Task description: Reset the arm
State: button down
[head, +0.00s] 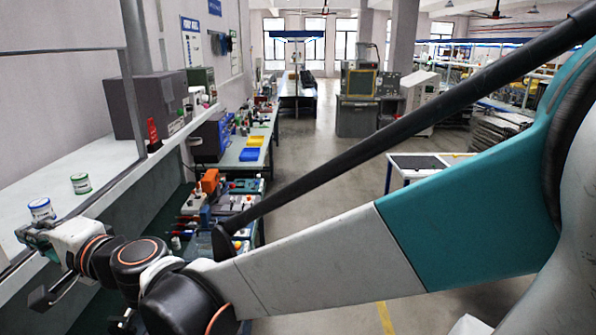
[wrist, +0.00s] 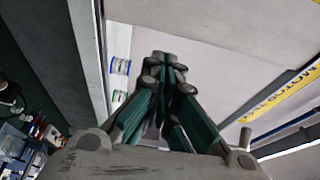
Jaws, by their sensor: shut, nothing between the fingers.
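My gripper (head: 32,236) is at the far left of the head view, at the front edge of the white shelf, with my arm stretched across the picture. In the wrist view my gripper (wrist: 165,62) has its green-padded fingers drawn together at the tips, with nothing between them.
The white shelf (head: 60,165) has a frame post (head: 133,100) at its front edge. A dark grey box (head: 146,104) stands farther along it. Below and beyond, a workbench (head: 250,150) holds blue and yellow bins and tools. The open floor (head: 330,170) lies beyond my arm.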

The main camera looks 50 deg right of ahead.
jog(key=s+f+n+g+b, duration=0.3)
jog(key=s+f+n+b, duration=0.4)
jog(key=f, duration=0.6)
jog(key=s+f+n+g+b, duration=0.3)
jog(key=s+f+n+b, duration=0.15)
jog(key=f+b, duration=0.65)
jog(key=s+d+f+n+g+h+b, duration=0.1)
jog(key=s+d+f+g+h+b, duration=0.1)
jog(key=s+d+f, duration=0.3)
jog(key=s+d+f+n+g+h+b, duration=0.1)
jog(key=s+d+f+b, duration=0.4)
jog(key=f, duration=0.7)
jog(key=s+d+g+h, duration=0.1)
jog(key=h, duration=0.1)
jog(key=shift+d+f+n+h+b, duration=0.25)
jog(key=shift+f+n+h+b, duration=0.05)
jog(key=shift+f+n+h, duration=0.1)
